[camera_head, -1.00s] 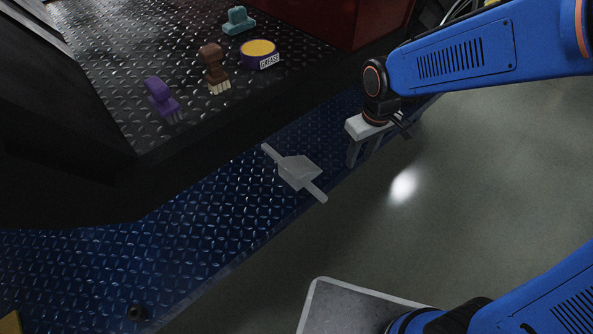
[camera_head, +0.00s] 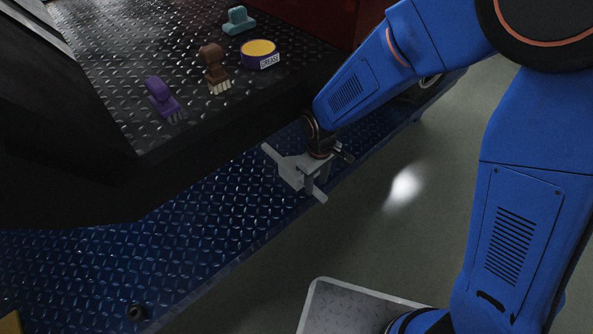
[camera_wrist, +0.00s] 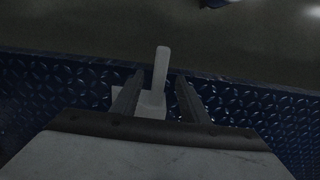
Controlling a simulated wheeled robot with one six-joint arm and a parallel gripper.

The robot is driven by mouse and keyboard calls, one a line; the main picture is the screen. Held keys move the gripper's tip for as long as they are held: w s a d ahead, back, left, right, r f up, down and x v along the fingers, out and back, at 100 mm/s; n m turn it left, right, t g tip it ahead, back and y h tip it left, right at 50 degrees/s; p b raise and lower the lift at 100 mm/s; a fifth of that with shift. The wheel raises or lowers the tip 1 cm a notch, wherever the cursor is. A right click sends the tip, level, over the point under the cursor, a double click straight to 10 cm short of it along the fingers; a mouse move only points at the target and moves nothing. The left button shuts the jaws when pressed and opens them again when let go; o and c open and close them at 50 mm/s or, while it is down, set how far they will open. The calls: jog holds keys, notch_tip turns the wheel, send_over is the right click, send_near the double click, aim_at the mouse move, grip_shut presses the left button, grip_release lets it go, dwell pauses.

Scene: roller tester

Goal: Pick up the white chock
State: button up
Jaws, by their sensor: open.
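The white chock (camera_head: 291,173) lies on the blue diamond-plate surface, close to its edge, with a thin bar sticking out at each end. My gripper (camera_head: 307,190) is over its right part and hides some of it in the head view. In the wrist view, the two dark fingers of my gripper (camera_wrist: 160,92) are apart, and the chock's bar (camera_wrist: 161,68) shows between them. A gap shows on each side of the bar. The rest of the chock is mostly hidden by my gripper's body.
On the black raised plate (camera_head: 110,70) stand a purple brush (camera_head: 160,97), a brown brush (camera_head: 213,66), a teal object (camera_head: 238,20) and a grease tin (camera_head: 259,52). The blue plate (camera_head: 190,240) is mostly clear. Grey floor (camera_head: 430,180) lies to the right.

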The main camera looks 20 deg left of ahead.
aim_at(316, 189)
jog(key=shift+f, duration=3.25)
grip_shut()
